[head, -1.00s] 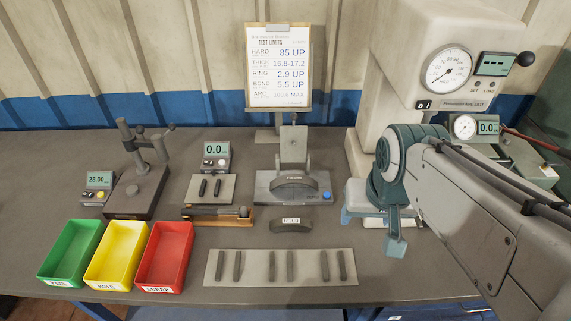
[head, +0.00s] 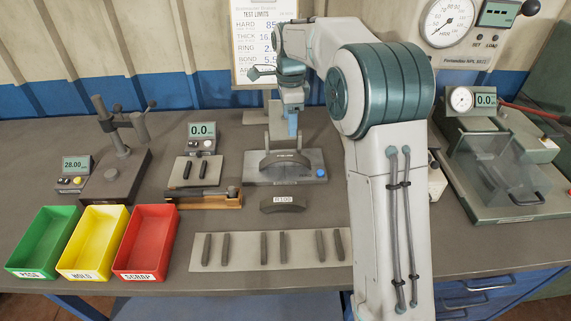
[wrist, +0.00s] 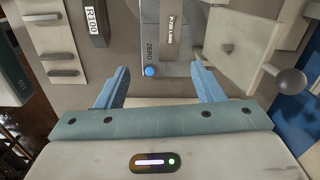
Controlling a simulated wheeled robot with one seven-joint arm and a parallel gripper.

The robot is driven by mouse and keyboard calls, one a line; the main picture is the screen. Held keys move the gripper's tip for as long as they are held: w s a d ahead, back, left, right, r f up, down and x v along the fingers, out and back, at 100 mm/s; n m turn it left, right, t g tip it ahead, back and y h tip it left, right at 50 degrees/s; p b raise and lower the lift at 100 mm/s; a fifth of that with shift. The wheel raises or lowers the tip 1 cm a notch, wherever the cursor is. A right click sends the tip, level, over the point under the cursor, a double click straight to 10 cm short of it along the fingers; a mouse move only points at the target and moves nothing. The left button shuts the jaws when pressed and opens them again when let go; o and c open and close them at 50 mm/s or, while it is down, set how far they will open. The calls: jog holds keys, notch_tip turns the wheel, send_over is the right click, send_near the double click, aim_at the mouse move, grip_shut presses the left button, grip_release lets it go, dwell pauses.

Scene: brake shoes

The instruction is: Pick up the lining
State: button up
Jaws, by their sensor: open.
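A dark curved lining (head: 286,159) sits on the grey fixture (head: 300,181) with the blue button (head: 321,173). In the wrist view a dark grey piece with printed lettering (wrist: 173,28), apparently the lining, lies beside the fixture's ZERO strip (wrist: 149,30). My gripper (head: 292,125) is above and behind the lining in the head view, partly hidden by my arm. In the wrist view my gripper (wrist: 160,86) is open with nothing between its blue fingers; the lettered piece is beyond the fingertips.
A curved block marked R100 (head: 283,204) lies in front of the fixture. A pale mat (head: 225,252) holds several dark bars. Green (head: 42,243), yellow (head: 92,243) and red (head: 147,243) bins stand at left. Gauges stand left and right; a limits board (head: 250,50) is behind.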

notch_tip(320, 180, down, 2)
jog(key=w+a+m, duration=0.1)
jog(key=w, duration=0.1)
send_over(285, 156)
jog(key=f, duration=0.8)
jog(key=shift+s+d, duration=0.1)
jog(key=shift+s, duration=0.1)
jog(key=shift+w+f, duration=0.2)
jog(key=shift+f, duration=2.75)
jog(key=c, duration=1.1)
jog(key=shift+c, duration=0.4)
jog(key=shift+r, duration=0.15)
